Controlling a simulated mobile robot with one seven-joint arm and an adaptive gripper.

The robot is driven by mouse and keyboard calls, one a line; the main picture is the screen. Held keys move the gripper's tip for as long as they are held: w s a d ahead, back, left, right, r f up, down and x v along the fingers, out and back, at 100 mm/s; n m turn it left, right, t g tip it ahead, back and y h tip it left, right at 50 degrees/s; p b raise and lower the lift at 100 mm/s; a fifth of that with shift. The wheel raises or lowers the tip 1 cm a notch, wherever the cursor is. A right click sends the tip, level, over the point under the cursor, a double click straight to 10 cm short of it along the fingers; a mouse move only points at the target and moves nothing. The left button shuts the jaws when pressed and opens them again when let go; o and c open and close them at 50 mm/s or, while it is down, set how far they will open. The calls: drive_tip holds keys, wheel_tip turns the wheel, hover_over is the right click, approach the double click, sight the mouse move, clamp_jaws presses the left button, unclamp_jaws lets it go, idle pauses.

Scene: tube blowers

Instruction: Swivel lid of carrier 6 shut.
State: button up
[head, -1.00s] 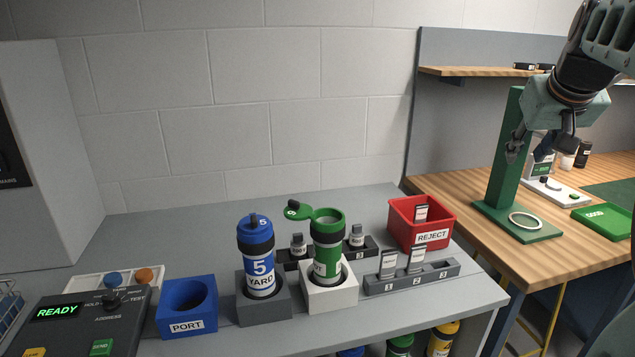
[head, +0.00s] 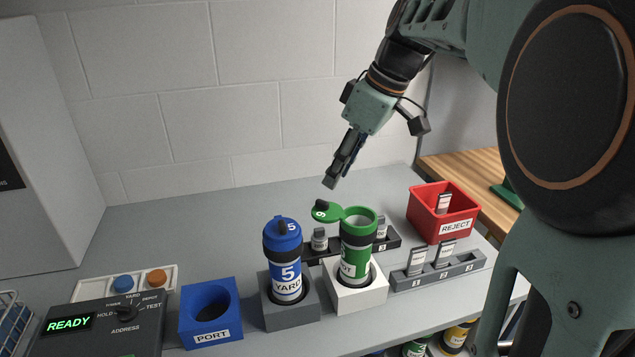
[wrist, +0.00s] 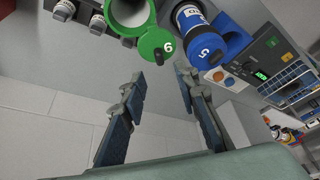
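Carrier 6 (head: 356,245) is a green and white tube standing upright in a white block (head: 357,297). Its green lid (head: 324,211) is swung out to the left, leaving the mouth open. The wrist view shows the lid (wrist: 155,46) marked 6, beside the open green tube (wrist: 130,14). My gripper (head: 331,181) is above and slightly behind the lid, pointing down. In the wrist view its two fingers (wrist: 161,80) are well apart with nothing between them. It is apart from the lid.
Blue carrier 5 (head: 283,247) stands upright in a grey block just left, close to the open lid. A blue port block (head: 211,313) and a control box reading READY (head: 100,328) are further left. A grey rack (head: 437,271) and a red reject bin (head: 444,213) are right.

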sight(322, 201)
drive_tip(key=x, duration=0.7)
drive_tip(key=shift+a+f, duration=0.1)
drive_tip(key=shift+f, duration=0.2)
drive_tip(key=shift+c, duration=0.5)
